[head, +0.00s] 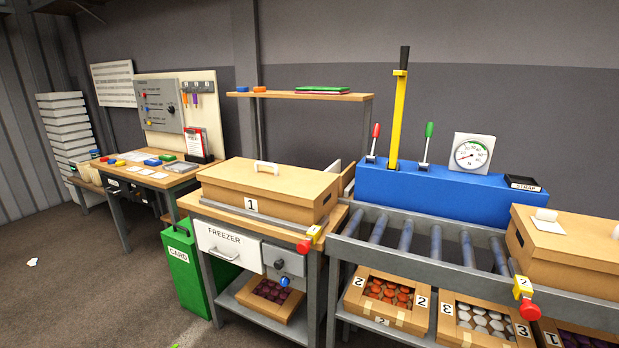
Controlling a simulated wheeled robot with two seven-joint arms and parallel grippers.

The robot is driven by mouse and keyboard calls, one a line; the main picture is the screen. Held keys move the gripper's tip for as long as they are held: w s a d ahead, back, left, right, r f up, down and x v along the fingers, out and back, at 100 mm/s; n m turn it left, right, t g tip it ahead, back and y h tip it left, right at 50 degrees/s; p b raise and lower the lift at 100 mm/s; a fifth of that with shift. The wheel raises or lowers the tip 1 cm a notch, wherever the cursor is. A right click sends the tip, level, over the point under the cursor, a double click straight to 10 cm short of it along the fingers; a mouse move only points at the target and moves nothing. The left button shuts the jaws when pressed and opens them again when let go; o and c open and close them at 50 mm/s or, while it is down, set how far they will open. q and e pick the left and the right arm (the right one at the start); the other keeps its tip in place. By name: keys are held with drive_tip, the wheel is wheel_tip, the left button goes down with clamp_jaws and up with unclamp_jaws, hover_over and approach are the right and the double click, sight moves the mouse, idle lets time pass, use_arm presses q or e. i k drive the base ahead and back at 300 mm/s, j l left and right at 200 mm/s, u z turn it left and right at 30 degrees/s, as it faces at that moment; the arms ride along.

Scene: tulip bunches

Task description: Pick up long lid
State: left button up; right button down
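A long cardboard lid (235,173) with a white handle (266,166) sits on a cardboard box (285,211) marked 1, on the wooden bench at the centre. Another cardboard lid (580,234) with a white handle sits on a box at the right edge, partly cut off by the frame. I cannot tell from the picture which of the two is the long lid. Neither of my grippers is in view.
A grey roller conveyor (420,243) runs right of the bench, with a blue lever unit (450,193) behind it. Open boxes of tulips (388,294) stand below. A green card bin (187,270) stands left of the freezer drawer (228,246). The floor at left is mostly clear.

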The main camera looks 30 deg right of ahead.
sight(302, 187)
drive_tip(key=z, duration=0.7)
drive_tip(key=i+j, duration=0.15)
drive_tip(key=i, duration=0.25)
drive_tip(key=i+j, duration=0.15)
drive_tip(key=i, duration=0.3)
